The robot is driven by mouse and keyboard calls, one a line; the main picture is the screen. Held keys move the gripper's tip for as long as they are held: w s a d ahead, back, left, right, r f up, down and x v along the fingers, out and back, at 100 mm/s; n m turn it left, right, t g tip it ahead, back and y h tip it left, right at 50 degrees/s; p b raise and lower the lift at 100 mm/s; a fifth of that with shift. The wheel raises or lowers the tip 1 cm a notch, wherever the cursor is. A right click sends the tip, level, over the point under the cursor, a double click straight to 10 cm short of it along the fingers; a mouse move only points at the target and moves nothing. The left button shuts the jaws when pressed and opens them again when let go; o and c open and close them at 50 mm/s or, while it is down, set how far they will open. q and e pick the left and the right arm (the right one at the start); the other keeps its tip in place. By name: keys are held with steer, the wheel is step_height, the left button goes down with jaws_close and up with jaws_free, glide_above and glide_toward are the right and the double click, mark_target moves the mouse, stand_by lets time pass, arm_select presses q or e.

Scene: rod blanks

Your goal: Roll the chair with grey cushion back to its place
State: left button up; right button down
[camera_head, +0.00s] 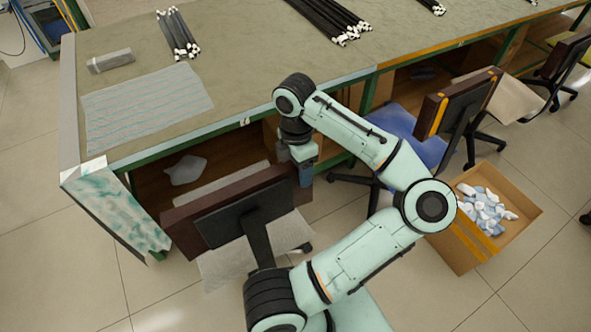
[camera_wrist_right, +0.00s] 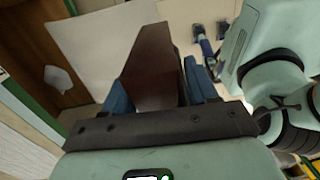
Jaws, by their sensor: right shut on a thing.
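The chair with the grey cushion (camera_head: 222,268) stands at the left front, by the workbench. Its dark brown backrest (camera_head: 185,222) faces me, with a black support behind it. The pale grey cushion shows around the backrest and again in the wrist view (camera_wrist_right: 95,45). My right gripper (camera_head: 305,176) is shut on the right end of the backrest. In the right wrist view the backrest (camera_wrist_right: 155,62) sits between its two blue fingers. Much of the chair's base is hidden. My left gripper is in neither view.
The workbench (camera_head: 240,75) carries bundles of dark rods (camera_head: 177,35). A blue-cushioned chair (camera_head: 405,125) stands to the right, and a beige-cushioned chair (camera_head: 505,97) beyond it. An open cardboard box (camera_head: 520,205) of white and blue items sits on the floor. Floor at the left is clear.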

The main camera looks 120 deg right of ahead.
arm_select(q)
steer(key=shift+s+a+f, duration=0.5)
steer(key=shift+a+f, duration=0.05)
arm_select(e)
steer(key=s+d+p, duration=0.2)
steer(key=s+d, duration=0.3)
steer(key=s, duration=0.5)
steer(key=shift+s, duration=0.4)
steer(key=shift+c, duration=2.4)
jaws_free()
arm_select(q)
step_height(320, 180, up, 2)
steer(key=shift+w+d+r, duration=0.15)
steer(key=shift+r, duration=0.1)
arm_select(e)
steer(key=shift+o, duration=1.3)
steer(key=shift+w+a, duration=0.1)
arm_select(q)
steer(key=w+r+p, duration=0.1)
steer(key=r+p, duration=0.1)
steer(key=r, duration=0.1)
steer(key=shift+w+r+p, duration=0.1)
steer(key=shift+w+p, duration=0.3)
arm_select(e)
step_height(320, 180, up, 14)
steer(key=d, duration=0.1)
steer(key=shift+f, duration=0.25)
